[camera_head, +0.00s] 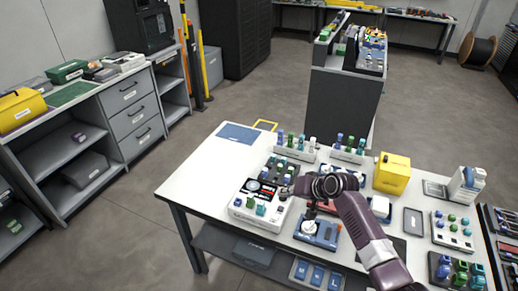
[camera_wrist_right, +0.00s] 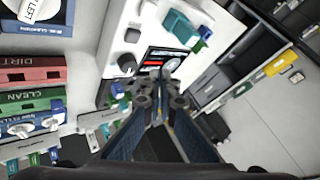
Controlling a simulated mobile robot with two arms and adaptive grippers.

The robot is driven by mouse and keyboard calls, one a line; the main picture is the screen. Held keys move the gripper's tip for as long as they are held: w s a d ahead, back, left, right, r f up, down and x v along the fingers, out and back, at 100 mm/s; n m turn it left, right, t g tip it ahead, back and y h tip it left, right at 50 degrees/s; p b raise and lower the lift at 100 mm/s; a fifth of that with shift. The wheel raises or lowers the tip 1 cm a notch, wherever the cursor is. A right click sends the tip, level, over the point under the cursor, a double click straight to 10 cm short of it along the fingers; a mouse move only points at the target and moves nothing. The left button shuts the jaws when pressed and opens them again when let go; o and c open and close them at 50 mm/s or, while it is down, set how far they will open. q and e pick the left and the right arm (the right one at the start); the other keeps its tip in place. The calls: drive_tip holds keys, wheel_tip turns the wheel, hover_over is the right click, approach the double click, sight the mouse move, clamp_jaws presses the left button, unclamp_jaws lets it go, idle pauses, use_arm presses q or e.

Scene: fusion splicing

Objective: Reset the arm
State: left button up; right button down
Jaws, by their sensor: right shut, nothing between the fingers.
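My right arm comes in from the lower right in the head view. Its gripper (camera_head: 288,190) points left, above the white device (camera_head: 243,212) with a dark and red panel. In the right wrist view the gripper (camera_wrist_right: 161,78) is shut, its fingertips together and empty. Behind the fingertips is the white device (camera_wrist_right: 148,48) with a black knob and teal and blue clips on top. I cannot tell the exact gap between the fingertips and the device. My left gripper is in neither view.
The white table (camera_head: 190,177) holds racks of coloured pieces, a yellow box (camera_head: 392,173), a blue mat (camera_head: 238,133) and small trays. Red and green boxes labelled DIRT (camera_wrist_right: 32,75) and CLEAN (camera_wrist_right: 30,103) stand beside the device. Open floor (camera_head: 240,95) lies behind the table.

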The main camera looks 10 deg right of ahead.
drive_tip(key=s+a+f+n+g+h, duration=0.1)
drive_tip(key=s+a+f+n, duration=0.15)
drive_tip(key=s, duration=0.65)
drive_tip(key=s+a+f+n+g, duration=0.1)
drive_tip(key=s+f, duration=0.3)
drive_tip(key=s, duration=0.5)
drive_tip(key=s+d+r+n+g+h, duration=0.1)
drive_tip(key=s+d+r+h, duration=0.1)
drive_tip(key=s, duration=0.9)
drive_tip(key=s+d+r+g+h, duration=0.1)
drive_tip(key=s+r, duration=0.2)
drive_tip(key=s, duration=0.8)
wheel_tip(320, 180, down, 30)
drive_tip(key=s+g+b, duration=0.2)
drive_tip(key=b, duration=0.2)
drive_tip(key=s+d+f+b, duration=0.1)
drive_tip(key=s+f, duration=0.7)
drive_tip(key=f, duration=0.2)
drive_tip(key=s+d+f+b, duration=0.2)
drive_tip(key=s+f, duration=0.7)
drive_tip(key=f, duration=0.1)
drive_tip(key=shift+s+d+f+g+h, duration=0.15)
drive_tip(key=shift+s+d+g+h, duration=0.15)
drive_tip(key=shift+g+h, duration=0.1)
